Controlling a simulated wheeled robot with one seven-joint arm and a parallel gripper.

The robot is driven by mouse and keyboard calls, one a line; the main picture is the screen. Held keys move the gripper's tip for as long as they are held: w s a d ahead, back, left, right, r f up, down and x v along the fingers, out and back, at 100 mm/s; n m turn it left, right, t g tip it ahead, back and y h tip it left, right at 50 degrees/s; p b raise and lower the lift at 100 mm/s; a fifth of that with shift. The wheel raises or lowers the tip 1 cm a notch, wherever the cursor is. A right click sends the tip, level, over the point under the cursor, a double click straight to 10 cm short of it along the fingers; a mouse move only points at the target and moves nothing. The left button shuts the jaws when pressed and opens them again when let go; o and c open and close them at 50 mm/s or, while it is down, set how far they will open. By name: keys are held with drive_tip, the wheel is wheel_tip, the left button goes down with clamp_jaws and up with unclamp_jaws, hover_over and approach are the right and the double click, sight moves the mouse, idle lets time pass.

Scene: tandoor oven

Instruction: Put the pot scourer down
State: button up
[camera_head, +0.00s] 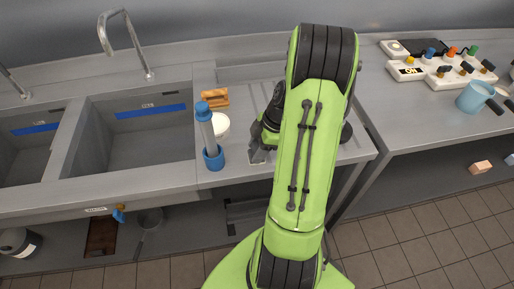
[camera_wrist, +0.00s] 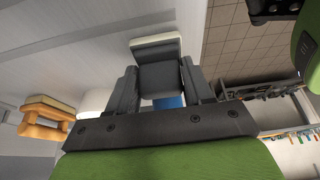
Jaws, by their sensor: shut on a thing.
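My gripper (camera_head: 259,152) is low over the steel counter right of the sinks, largely covered by my green arm in the head view. In the wrist view my gripper (camera_wrist: 161,80) is shut on a dark grey block with a pale edge, which I take as the pot scourer (camera_wrist: 158,51). It sits between the two dark fingers. In the head view the scourer is mostly hidden, and I cannot tell whether it touches the counter.
A blue-and-clear bottle-like item (camera_head: 210,140) stands left of my gripper. Behind it are a white round item (camera_head: 220,124) and an orange-brown wooden item (camera_head: 214,97), also in the wrist view (camera_wrist: 46,118). Sink basins (camera_head: 130,130) lie left. A blue mug (camera_head: 474,97) stands far right.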

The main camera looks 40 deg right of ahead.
drive_tip(key=o, duration=1.3)
drive_tip(key=shift+f, duration=0.1)
drive_tip(key=shift+c, duration=0.2)
drive_tip(key=shift+r, duration=0.35)
drive_tip(key=p+v, duration=0.3)
drive_tip(key=v, duration=0.8)
wheel_tip(320, 180, up, 5)
drive_tip(key=m+h, duration=0.1)
drive_tip(key=m, duration=0.1)
hover_over(255, 151)
drive_tip(key=a+r+m+h, duration=0.2)
drive_tip(key=a+r+m, duration=0.15)
drive_tip(key=a, duration=0.75)
drive_tip(key=s+a+r+m+t, duration=0.3)
drive_tip(key=s+a+m, duration=0.2)
drive_tip(key=s, duration=0.5)
drive_tip(key=shift+a+m+h+b, duration=0.3)
drive_tip(key=shift+a+m+h, duration=0.1)
drive_tip(key=shift+a, duration=0.95)
